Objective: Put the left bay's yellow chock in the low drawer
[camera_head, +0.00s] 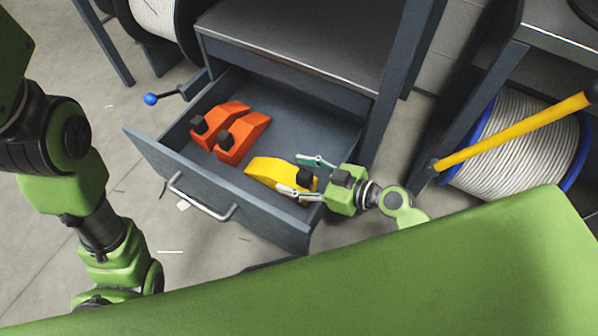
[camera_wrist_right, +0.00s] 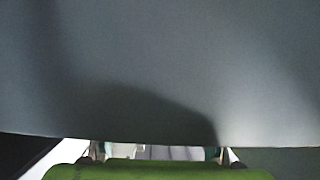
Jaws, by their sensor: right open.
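The low drawer (camera_head: 180,173) is pulled open, with a metal handle on its front. A yellow chock (camera_head: 262,170) with a black block at one end lies inside, at the right part of the drawer. My right gripper (camera_head: 298,175) is open, with its fingers on either side of the chock's black-block end. Whether the fingers touch it I cannot tell. In the right wrist view the fingertips (camera_wrist_right: 155,152) show at the bottom edge and a grey surface fills the rest; the chock cannot be made out there. My left arm shows at the left, but its gripper does not.
Two orange chocks (camera_head: 241,137) with black blocks lie in the drawer's left part. A blue-knobbed lever (camera_head: 151,99) sticks out beside the cabinet (camera_head: 290,40). A cable reel (camera_head: 515,150) and a yellow bar (camera_head: 510,132) stand at the right.

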